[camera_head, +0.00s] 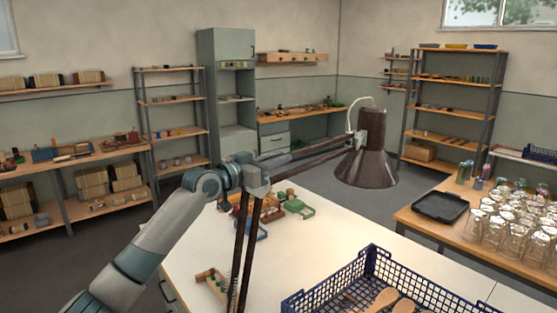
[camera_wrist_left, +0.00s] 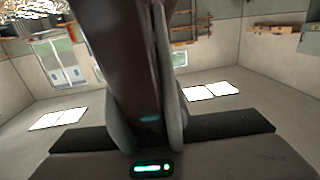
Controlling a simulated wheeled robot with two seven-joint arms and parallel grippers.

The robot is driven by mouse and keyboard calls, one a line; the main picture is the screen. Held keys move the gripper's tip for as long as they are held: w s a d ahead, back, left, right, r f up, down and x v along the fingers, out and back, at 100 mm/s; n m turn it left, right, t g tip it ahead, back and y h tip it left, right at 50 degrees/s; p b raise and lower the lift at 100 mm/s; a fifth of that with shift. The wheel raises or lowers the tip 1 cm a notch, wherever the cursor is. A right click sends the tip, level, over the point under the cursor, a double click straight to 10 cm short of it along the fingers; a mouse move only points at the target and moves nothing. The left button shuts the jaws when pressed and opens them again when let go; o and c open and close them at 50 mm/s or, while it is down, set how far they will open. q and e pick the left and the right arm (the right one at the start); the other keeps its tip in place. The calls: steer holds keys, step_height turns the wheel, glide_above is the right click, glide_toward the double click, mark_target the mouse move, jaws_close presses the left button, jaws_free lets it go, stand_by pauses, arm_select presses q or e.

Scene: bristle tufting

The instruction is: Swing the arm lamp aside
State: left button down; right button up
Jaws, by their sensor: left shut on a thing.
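The arm lamp has a dark brown shade (camera_head: 366,168) that hangs over the far side of the white worktable (camera_head: 330,225). Its paired lower bars rise from the front of the table to an elbow joint, and its upper arm (camera_head: 312,155) runs right to the shade. My left gripper (camera_head: 245,172) is at the elbow. In the left wrist view its two fingers (camera_wrist_left: 148,128) are closed on a dark brown lamp bar (camera_wrist_left: 125,60). The lamp's base is out of view. My right gripper is not in view.
A blue mesh crate (camera_head: 420,292) with wooden pieces stands at the table's front right. Small parts and a green tray (camera_head: 299,208) lie behind the lamp bars. A side table at right holds glass jars (camera_head: 510,225) and a black tray (camera_head: 440,207). The table's middle is clear.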

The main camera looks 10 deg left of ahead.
arm_select(q)
steer(key=c, duration=1.7)
jaws_free()
steer(key=shift+c, duration=0.2)
steer(key=shift+s+a, duration=0.1)
steer(key=shift+s+a+f+b, duration=0.1)
steer(key=shift+s+a+b, duration=0.2)
steer(key=shift+s+b, duration=0.1)
steer(key=b+v, duration=0.6)
steer(key=v, duration=1)
steer(key=shift+s, duration=0.15)
